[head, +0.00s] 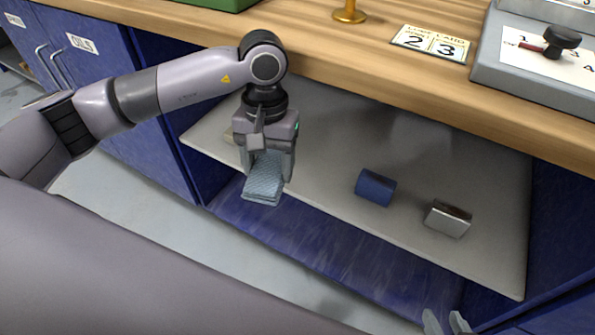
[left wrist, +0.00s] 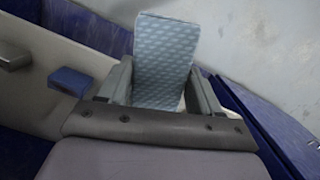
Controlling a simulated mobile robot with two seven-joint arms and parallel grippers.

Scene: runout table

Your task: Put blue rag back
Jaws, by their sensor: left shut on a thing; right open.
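The blue rag (head: 263,180) is a folded, light blue patterned cloth. My left gripper (head: 268,166) is shut on it above the left front part of the grey shelf (head: 330,150). In the left wrist view the rag (left wrist: 165,62) stands out between the two fingers of the left gripper (left wrist: 158,88). I cannot tell whether the rag touches the shelf. My right gripper (head: 446,322) shows only its fingertips at the bottom edge of the head view, open and apart from everything.
A dark blue block (head: 375,187) and a silver-and-dark box (head: 448,219) sit on the shelf to the right. A pale item (head: 229,136) is partly hidden behind my left gripper. The wooden worktop (head: 400,80) overhangs the shelf. Blue cabinet walls (head: 165,150) bound it.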

